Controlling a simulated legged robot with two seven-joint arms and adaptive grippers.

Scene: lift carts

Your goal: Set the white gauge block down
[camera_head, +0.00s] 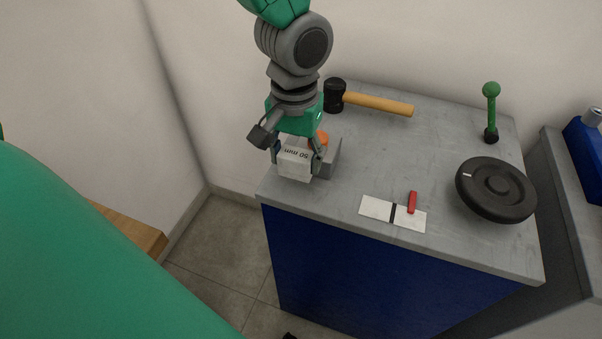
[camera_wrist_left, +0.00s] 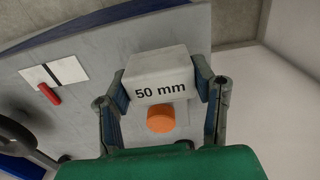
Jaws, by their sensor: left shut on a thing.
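The white gauge block (camera_head: 295,163), marked "50 mm", is at the near left corner of the grey bench top (camera_head: 350,180). My left gripper (camera_head: 297,156) reaches down from above and is shut on it, one finger on each side. The block also shows in the left wrist view (camera_wrist_left: 158,66), between the two fingers. I cannot tell whether its underside touches the bench. A grey piece (camera_head: 332,160) and an orange knob (camera_head: 321,138) are close beside the block, partly hidden by the gripper. My right gripper is not in view.
A white card with a black stripe (camera_head: 376,208) and a red piece (camera_head: 412,202) lie right of the block. A black handwheel (camera_head: 497,189), a green-handled tool (camera_head: 491,112) and a mallet (camera_head: 375,103) are also on the bench. The middle is clear.

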